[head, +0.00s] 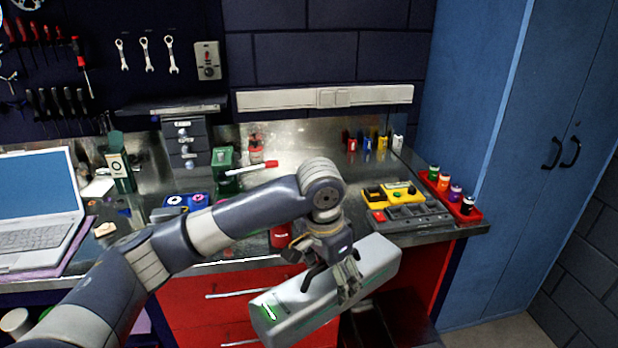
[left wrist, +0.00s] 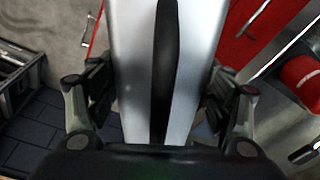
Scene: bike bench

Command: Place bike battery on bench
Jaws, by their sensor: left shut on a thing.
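The bike battery (head: 372,262) is a long silver-grey block with a green mark near its lower left end. My left gripper (head: 335,280) is shut on it around the middle and holds it tilted in front of the red drawers, off the bench. In the left wrist view the battery (left wrist: 137,50) runs between the two fingers (left wrist: 160,105), with a dark strip along its face. The bench (head: 437,237) has a metal top and lies behind the battery. My right gripper is not in view.
A laptop (head: 38,205) stands at the left of the bench. A yellow and grey organizer (head: 405,212) and a red tray of small bottles (head: 474,214) sit at the right. A red can (head: 280,237) is near the front edge, behind my arm. Red drawers (head: 195,310) are below.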

